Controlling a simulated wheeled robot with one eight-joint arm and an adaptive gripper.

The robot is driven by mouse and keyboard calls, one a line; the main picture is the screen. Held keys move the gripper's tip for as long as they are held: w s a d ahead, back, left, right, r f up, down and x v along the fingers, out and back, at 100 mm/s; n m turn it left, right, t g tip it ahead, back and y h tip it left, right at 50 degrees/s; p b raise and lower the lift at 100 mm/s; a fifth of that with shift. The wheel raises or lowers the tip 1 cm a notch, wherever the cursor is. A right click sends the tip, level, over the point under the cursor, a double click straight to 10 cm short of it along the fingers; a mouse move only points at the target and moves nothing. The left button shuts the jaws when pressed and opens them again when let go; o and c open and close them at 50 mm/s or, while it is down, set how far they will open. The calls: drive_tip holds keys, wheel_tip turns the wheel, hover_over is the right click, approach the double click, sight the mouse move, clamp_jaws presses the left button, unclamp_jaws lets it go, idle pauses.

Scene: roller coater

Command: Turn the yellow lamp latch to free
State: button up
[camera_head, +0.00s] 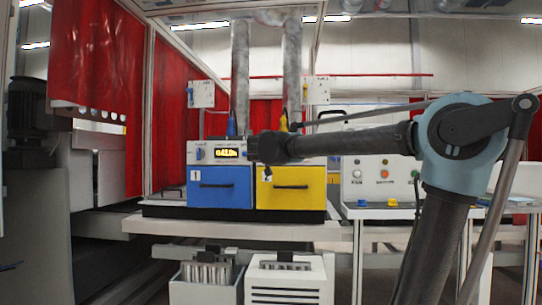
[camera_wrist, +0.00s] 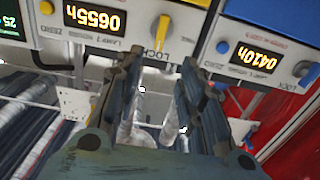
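The yellow lamp latch (camera_wrist: 162,30) is a narrow yellow knob on a white panel, upside down in the wrist view. Its bar runs almost up and down in the picture, with LOCK lettering by its lower end. My gripper (camera_wrist: 160,62) is open, its two dark fingers apart below the latch, with nothing between them. No contact with the latch shows. In the head view my gripper (camera_head: 258,148) is in front of the yellow lamp unit (camera_head: 290,187) and hides its upper panel, so the latch is not visible there.
The blue lamp unit (camera_head: 220,187) stands directly left of the yellow one; its blue latch (camera_wrist: 309,74) shows at the wrist view's right edge. A yellow lamp display (camera_wrist: 95,18) sits beside the latch. A control box (camera_head: 375,180) with buttons stands to the right.

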drive_tip(key=w, duration=1.3)
drive_tip(key=shift+w+d, duration=0.3)
drive_tip(key=shift+w, duration=0.05)
clamp_jaws()
